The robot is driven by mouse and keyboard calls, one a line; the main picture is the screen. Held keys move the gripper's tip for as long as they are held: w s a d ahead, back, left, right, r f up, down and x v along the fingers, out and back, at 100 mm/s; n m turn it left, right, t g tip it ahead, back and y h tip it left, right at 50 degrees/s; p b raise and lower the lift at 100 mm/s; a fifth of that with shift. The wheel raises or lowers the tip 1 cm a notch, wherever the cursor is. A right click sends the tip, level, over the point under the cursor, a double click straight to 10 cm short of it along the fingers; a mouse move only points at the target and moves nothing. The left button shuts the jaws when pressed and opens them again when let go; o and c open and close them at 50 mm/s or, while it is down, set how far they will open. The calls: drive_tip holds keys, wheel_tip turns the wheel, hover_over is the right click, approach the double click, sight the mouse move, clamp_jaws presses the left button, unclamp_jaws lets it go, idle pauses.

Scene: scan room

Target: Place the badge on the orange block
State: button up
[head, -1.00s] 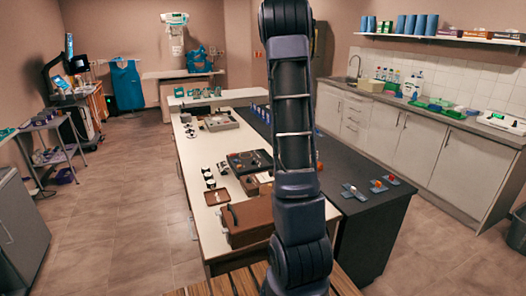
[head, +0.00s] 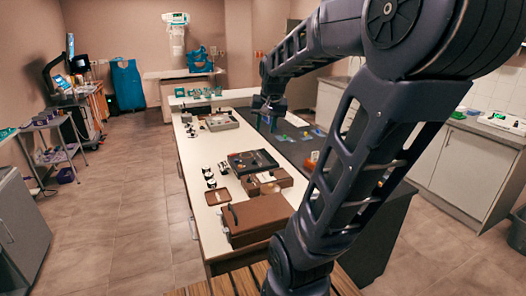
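My arm reaches over the long table, and my gripper (head: 268,119) points down above the dark half of the tabletop, towards its far end. It is small and dark here, so I cannot tell whether it is open or shut, or whether it holds anything. A small orange thing (head: 314,156), perhaps the orange block, shows on the dark top beside my arm link, partly hidden. Small flat pieces with green (head: 282,138) and yellow-green (head: 305,134) on them lie between it and the gripper. I cannot make out which thing is the badge.
On the pale half of the table (head: 195,180) stand a brown case (head: 257,217), a black tray (head: 252,161), a small brown tray (head: 218,196) and a grey device (head: 221,121). My arm hides much of the dark half and the right-hand counter.

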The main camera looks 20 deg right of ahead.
drive_tip(key=s+a+f+n, duration=0.1)
drive_tip(key=s+a+n, duration=0.1)
drive_tip(key=s, duration=0.4)
drive_tip(key=s+a+f+n, duration=0.1)
drive_tip(key=s+a+n, duration=0.1)
drive_tip(key=s+a, duration=0.2)
drive_tip(key=shift+s+a+f+t, duration=0.25)
drive_tip(key=shift+s+t, duration=0.05)
drive_tip(key=shift+s, duration=1.15)
